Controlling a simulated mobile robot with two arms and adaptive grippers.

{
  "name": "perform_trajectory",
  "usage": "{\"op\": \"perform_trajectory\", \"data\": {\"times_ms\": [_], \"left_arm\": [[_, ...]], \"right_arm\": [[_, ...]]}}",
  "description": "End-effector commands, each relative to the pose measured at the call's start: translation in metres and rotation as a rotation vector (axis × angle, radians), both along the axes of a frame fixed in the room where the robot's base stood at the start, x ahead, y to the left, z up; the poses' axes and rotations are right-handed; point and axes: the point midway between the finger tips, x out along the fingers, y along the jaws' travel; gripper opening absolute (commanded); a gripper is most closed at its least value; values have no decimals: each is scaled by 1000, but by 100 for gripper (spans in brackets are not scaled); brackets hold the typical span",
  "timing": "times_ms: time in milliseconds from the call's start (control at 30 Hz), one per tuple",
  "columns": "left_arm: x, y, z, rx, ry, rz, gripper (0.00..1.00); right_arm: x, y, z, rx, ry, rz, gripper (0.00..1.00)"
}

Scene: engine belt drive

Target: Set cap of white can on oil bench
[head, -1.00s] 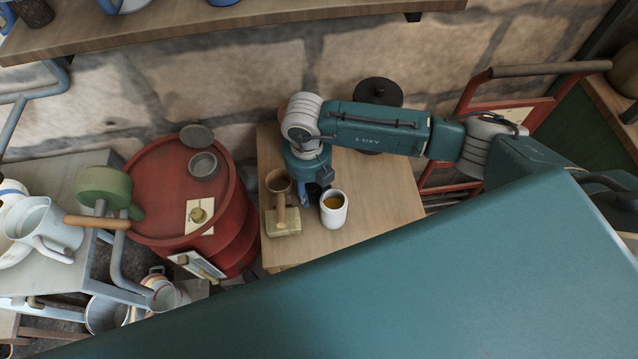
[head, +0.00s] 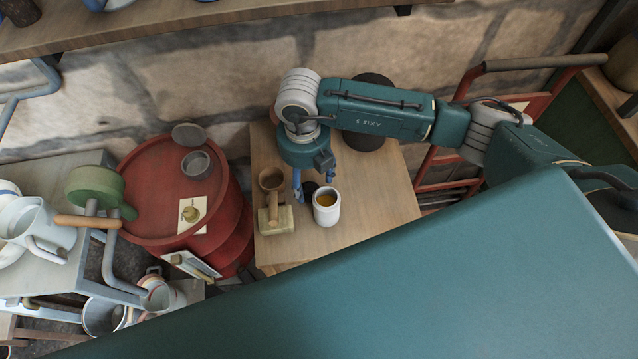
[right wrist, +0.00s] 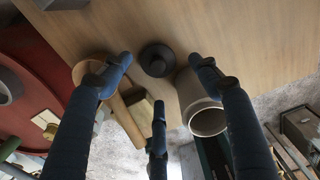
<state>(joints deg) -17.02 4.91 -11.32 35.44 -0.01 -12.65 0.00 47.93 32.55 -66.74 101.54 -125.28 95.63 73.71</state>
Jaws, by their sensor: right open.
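The white can (head: 326,210) stands open on the wooden oil bench (head: 385,195), with amber liquid in it. It also shows in the right wrist view (right wrist: 205,118). A dark round cap with a knob (right wrist: 157,60) lies on the bench just beside the can. In the head view the cap (head: 310,188) is small and partly hard to make out. My right gripper (head: 314,182) is open and empty above the cap. In the right wrist view its fingers (right wrist: 160,78) are spread around the cap's outline, apart from it. My left gripper is not in view.
A wooden-handled tool on a block (head: 276,215) stands close left of the cap. A dark round lidded object (head: 368,140) sits at the back of the bench. A red drum (head: 150,215) with a small tin is to the left. The bench's right side is clear.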

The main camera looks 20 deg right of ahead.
Motion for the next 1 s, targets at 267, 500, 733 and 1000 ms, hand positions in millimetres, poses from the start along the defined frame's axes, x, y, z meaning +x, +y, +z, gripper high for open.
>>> {"op": "perform_trajectory", "data": {"times_ms": [267, 500, 733, 1000], "left_arm": [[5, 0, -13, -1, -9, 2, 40], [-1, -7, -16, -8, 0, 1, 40], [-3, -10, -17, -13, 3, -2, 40], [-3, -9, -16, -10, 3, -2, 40]], "right_arm": [[0, 0, 55, 0, -3, 2, 62], [-1, 0, 74, -1, 0, 1, 62], [-1, 0, 75, -1, 1, 1, 62], [-1, 0, 75, -1, 1, 1, 62]]}}
